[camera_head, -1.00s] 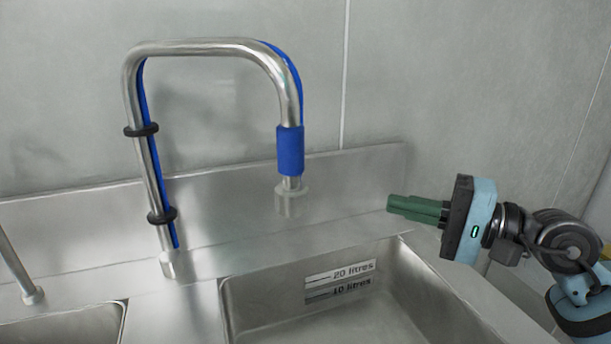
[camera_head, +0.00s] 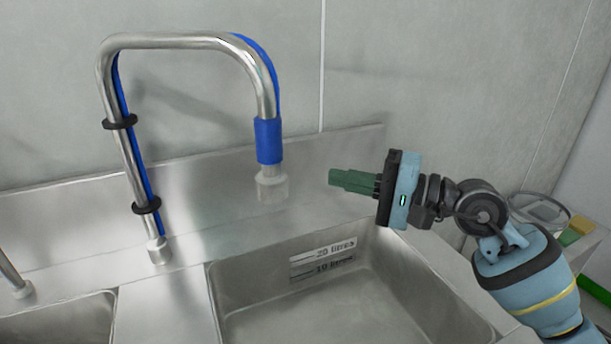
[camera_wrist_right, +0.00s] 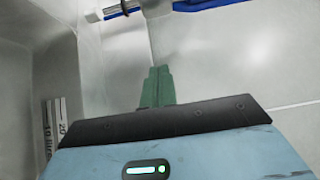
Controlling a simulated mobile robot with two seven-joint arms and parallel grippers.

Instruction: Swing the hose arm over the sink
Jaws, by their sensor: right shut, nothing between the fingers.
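The hose arm (camera_head: 178,41) is a bent steel pipe with a blue hose, two black clips and a blue sleeve (camera_head: 268,141) above a pale nozzle (camera_head: 272,186). Its post rises between two basins, and its outlet hangs toward the right basin's back edge. Part of the blue hose shows at the top of the right wrist view (camera_wrist_right: 205,5). The sink's right basin (camera_head: 350,318) has litre marks on its back wall. My right gripper (camera_head: 332,178), with green fingers, is shut and empty, to the right of the nozzle and apart from it. My left gripper is not in view.
A second basin (camera_head: 60,322) and another thin pipe (camera_head: 10,275) are at the left. A steel splashback (camera_head: 215,178) and tiled wall stand behind. A clear container (camera_head: 540,210) and a green object (camera_head: 598,290) are at the far right.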

